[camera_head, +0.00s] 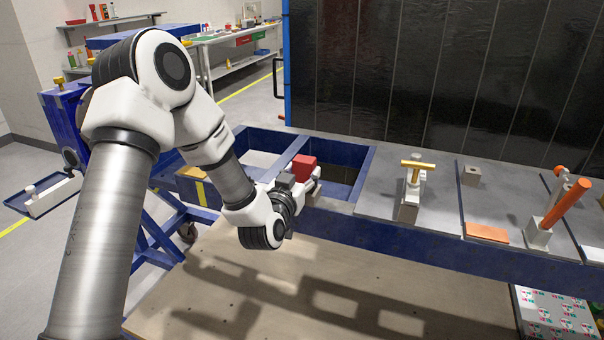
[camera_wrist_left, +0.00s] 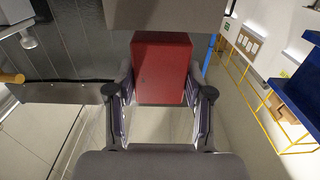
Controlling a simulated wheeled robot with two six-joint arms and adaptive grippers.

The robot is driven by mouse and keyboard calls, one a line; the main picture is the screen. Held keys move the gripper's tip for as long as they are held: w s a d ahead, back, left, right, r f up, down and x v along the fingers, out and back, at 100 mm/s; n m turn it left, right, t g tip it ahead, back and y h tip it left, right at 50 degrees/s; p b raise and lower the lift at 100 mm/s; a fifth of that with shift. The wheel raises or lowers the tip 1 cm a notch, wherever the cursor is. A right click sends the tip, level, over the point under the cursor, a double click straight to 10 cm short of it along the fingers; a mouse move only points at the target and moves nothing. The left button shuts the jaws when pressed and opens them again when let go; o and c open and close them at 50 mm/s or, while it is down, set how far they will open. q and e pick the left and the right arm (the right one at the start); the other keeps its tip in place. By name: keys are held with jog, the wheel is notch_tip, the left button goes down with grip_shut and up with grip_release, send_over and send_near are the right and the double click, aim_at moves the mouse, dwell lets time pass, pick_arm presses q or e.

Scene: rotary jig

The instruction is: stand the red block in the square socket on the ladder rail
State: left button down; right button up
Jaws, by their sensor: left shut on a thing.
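The red block (camera_head: 304,163) is held in my left gripper (camera_head: 301,177), which is shut on it. In the head view both are at the blue frame (camera_head: 290,152), over or beside its openings; the exact height cannot be told. In the left wrist view the red block (camera_wrist_left: 162,70) sits between the two fingers (camera_wrist_left: 162,106). I cannot tell whether this is the square socket. My right gripper is out of view.
A clamp with a yellow handle (camera_head: 411,190) stands right of the openings. Farther right are an orange plate (camera_head: 487,233) and a clamp with an orange handle (camera_head: 565,205). A dark panel (camera_head: 430,70) rises behind. A patterned box (camera_head: 556,315) is low at right.

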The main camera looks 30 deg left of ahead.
pick_arm(q)
jog(key=shift+f, duration=0.1)
dwell(0.8)
jog(key=shift+f+b, duration=0.35)
jog(key=shift+b, duration=0.15)
jog(key=shift+f+b, duration=1.35)
jog(key=shift+f, duration=0.25)
jog(key=shift+c, duration=1.8)
grip_release()
jog(key=shift+s, duration=0.1)
jog(key=v, duration=0.7)
jog(key=shift+s, duration=0.15)
